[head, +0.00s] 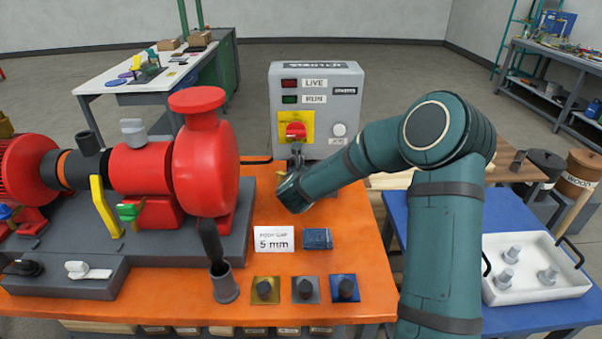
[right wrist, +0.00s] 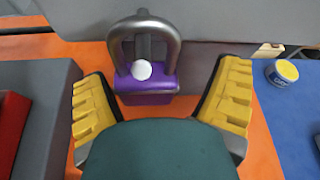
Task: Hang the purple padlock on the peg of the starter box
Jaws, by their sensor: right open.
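The grey starter box (head: 342,108) stands at the back of the orange bench in the head view, with a red knob on a yellow plate. In the right wrist view the purple padlock (right wrist: 148,87) is upright, with its grey shackle (right wrist: 146,24) on top. A dark peg with a pale round end (right wrist: 141,70) shows through the shackle, which appears to loop around it. My right gripper (right wrist: 163,90) is open, its yellow-padded fingers apart on either side of the padlock with gaps visible. In the head view my arm hides most of the padlock. My left gripper is not in view.
A red pump (head: 205,165) on a dark base fills the bench's left. A 5 mm card (head: 274,239), a blue block (head: 317,239), a dark cup (head: 224,283) and several knobbed plates lie in front. A white tray (head: 535,290) sits on the blue table at right.

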